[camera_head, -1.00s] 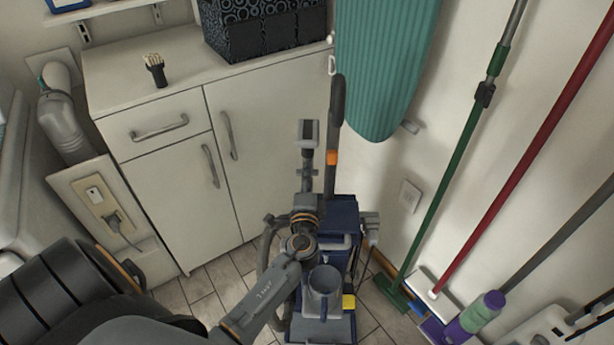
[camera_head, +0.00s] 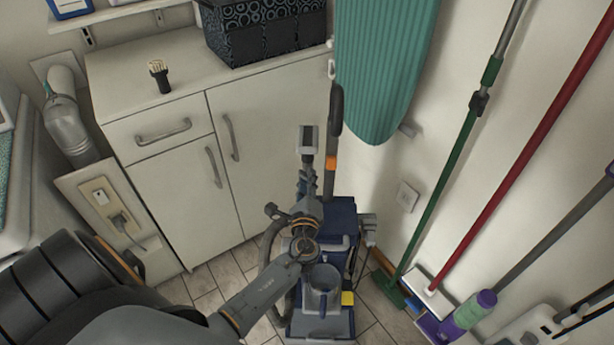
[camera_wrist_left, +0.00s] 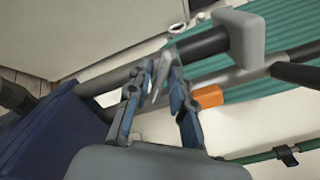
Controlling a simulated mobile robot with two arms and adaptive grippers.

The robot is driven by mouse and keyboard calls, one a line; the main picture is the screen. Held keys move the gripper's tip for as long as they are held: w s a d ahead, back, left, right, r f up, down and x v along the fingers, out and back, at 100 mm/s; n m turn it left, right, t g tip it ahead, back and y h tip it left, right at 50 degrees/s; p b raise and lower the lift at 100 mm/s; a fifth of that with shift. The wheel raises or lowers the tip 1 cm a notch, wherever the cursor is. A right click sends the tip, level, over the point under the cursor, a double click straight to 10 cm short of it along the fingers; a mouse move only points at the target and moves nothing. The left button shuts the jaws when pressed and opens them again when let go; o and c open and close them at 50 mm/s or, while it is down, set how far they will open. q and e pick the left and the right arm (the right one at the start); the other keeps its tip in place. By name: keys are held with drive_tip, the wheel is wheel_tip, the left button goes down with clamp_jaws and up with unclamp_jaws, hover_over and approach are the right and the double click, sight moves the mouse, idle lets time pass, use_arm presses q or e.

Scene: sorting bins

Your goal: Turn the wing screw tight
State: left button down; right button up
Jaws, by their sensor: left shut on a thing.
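The wing screw (camera_wrist_left: 161,70) shows in the left wrist view as a small grey, blurred piece between my fingertips, beside a dark tube of the cleaning machine. My left gripper (camera_wrist_left: 160,80) is shut on it, with one blue-grey finger on each side. In the head view my left gripper (camera_head: 309,182) reaches the machine's upright tube, below the grey block-shaped head (camera_head: 307,139). The wing screw cannot be made out there behind the fingers. The machine's blue body (camera_head: 341,218) stands on the floor. My right gripper is not in view.
A white cabinet (camera_head: 178,150) stands behind left, with a dark brush (camera_head: 159,76) and a patterned box (camera_head: 265,32) on top. A teal ironing board (camera_head: 385,65) hangs on the wall. Green (camera_head: 455,165) and red (camera_head: 520,150) poles lean at right.

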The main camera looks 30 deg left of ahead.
use_arm(q)
drive_tip(key=m+p, duration=0.2)
drive_tip(key=m, duration=0.2)
idle(0.4)
